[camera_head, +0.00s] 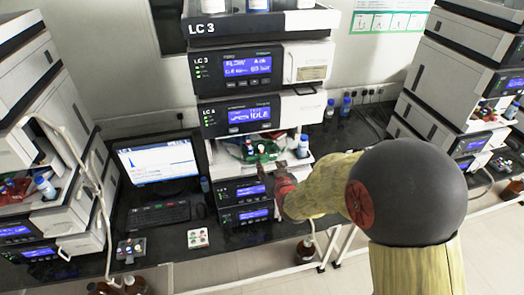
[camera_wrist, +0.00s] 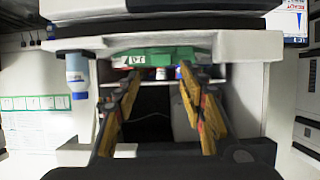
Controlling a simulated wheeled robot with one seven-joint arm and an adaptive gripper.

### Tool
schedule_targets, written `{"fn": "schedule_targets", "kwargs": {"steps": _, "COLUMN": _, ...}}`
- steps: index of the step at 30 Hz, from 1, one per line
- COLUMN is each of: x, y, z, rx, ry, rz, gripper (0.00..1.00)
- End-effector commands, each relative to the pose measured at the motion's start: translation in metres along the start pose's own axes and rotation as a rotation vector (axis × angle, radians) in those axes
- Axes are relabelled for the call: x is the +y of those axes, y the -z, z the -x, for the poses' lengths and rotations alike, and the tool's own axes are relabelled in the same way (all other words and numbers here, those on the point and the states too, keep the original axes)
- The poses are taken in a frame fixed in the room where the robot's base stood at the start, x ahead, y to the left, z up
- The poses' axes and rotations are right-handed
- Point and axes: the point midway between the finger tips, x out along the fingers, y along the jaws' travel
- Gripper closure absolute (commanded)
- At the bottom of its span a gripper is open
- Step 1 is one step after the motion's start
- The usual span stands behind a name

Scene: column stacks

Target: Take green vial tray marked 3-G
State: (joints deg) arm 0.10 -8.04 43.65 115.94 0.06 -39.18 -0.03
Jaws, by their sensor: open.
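The green vial tray (camera_head: 270,155) sits in the open bay of the middle LC 3 stack, with a few capped vials on it. In the wrist view, which looks upside down, the green tray (camera_wrist: 170,53) spans the bay, with a white label at one end that seems to read 3-G. My gripper (camera_head: 275,172) is in front of the bay at the tray's near side. In the wrist view my gripper (camera_wrist: 158,85) has its two fingers wide apart, with tips close to the tray's front edge and nothing between them. Whether a fingertip touches the tray is unclear.
A blue-capped bottle (camera_head: 303,145) stands right of the bay, close to my arm. A monitor (camera_head: 158,162) and keyboard (camera_head: 160,214) are at left. Other instrument stacks (camera_head: 455,65) flank both sides.

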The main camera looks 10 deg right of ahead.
Motion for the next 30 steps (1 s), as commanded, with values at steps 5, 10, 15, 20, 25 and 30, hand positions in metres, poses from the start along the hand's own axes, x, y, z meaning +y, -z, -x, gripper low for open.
{"fn": "schedule_targets", "kwargs": {"steps": 5, "x": 0.000, "y": 0.000, "z": -0.017, "rx": -0.002, "ry": 0.000, "rz": 0.000, "gripper": 0.59}}
{"fn": "schedule_targets", "kwargs": {"steps": 10, "x": -0.001, "y": 0.001, "z": -0.028, "rx": -0.002, "ry": 0.000, "rz": 0.000, "gripper": 0.59}}
{"fn": "schedule_targets", "kwargs": {"steps": 15, "x": -0.001, "y": 0.004, "z": -0.048, "rx": -0.003, "ry": 0.000, "rz": 0.000, "gripper": 0.59}}
{"fn": "schedule_targets", "kwargs": {"steps": 20, "x": -0.001, "y": 0.004, "z": -0.066, "rx": -0.003, "ry": 0.000, "rz": 0.000, "gripper": 0.59}}
{"fn": "schedule_targets", "kwargs": {"steps": 25, "x": -0.001, "y": 0.004, "z": -0.073, "rx": -0.003, "ry": 0.000, "rz": 0.000, "gripper": 0.59}}
{"fn": "schedule_targets", "kwargs": {"steps": 30, "x": -0.001, "y": 0.004, "z": -0.074, "rx": -0.002, "ry": 0.000, "rz": 0.000, "gripper": 0.59}}
